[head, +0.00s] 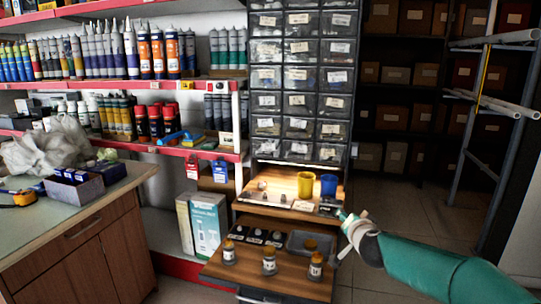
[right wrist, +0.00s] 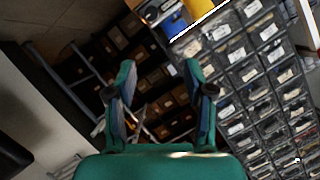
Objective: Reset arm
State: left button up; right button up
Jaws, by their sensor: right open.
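My right arm comes in from the right in the head view, in teal. Its gripper (head: 345,217) is beside the right edge of the wooden shelf with the cups, close to the blue cup (head: 328,185). In the right wrist view the two fingers of the gripper (right wrist: 160,72) stand apart with nothing between them. The blue cup and part of the yellow cup (right wrist: 202,10) show at the top of that view. My left gripper is in neither view.
A yellow cup (head: 306,184) stands by the blue one. The lower pull-out board (head: 216,270) holds several small jars and a grey tray (head: 312,243). Small-parts drawers (head: 300,75) rise behind. A workbench (head: 85,208) stands left; open floor lies right of the boards.

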jog(key=s+d+f+n+g, duration=0.1)
jog(key=s+f+g, duration=0.1)
jog(key=f, duration=0.7)
jog(key=s+d+f+g, duration=0.1)
jog(key=s+f, duration=0.2)
jog(key=f, duration=0.6)
jog(key=s+a+f+n+g+y, duration=0.1)
jog(key=s+a+f+n+g, duration=0.2)
jog(key=s+f, duration=0.95)
jog(key=s+a+f+n+g+y, duration=0.1)
jog(key=s+a+f+g+y, duration=0.2)
jog(key=s+f, duration=0.9)
jog(key=s+a+n+g, duration=0.2)
jog(key=s+a+g, duration=0.25)
jog(key=s, duration=1.05)
notch_tip(320, 180, up, 29)
jog(key=m+p, duration=0.1)
jog(key=p, duration=2.7)
jog(key=shift+a+r+y+p, duration=0.2)
jog(key=shift+a+y+p, duration=0.05)
jog(key=shift+y+p, duration=0.15)
